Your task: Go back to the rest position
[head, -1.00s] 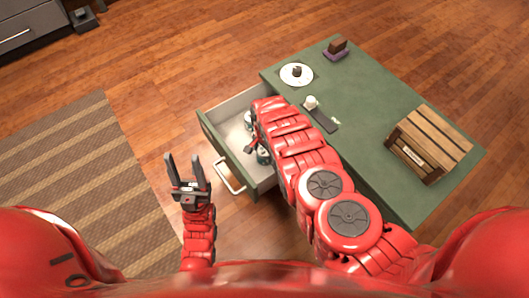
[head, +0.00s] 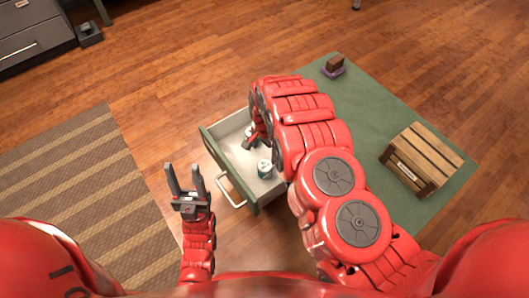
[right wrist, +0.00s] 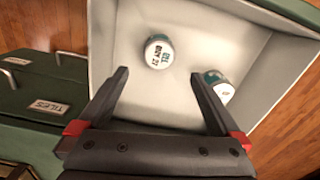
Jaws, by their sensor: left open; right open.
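My left gripper (head: 187,182) is open and empty, raised over the floor left of the open drawer in the head view. My right arm reaches across the green cabinet to above the drawer (head: 211,150). Its gripper is mostly hidden by the arm in the head view. In the right wrist view my right gripper (right wrist: 160,77) is open, with nothing between its fingers. It points into the white drawer (right wrist: 120,20). One white and teal can (right wrist: 159,51) lies beyond the fingers, and another can (right wrist: 217,87) is by the right fingertip.
The green cabinet top (head: 365,110) bears a wooden crate (head: 424,157) at right and a small brown block on a purple base (head: 333,66) at the back. A striped rug (head: 70,180) lies at left.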

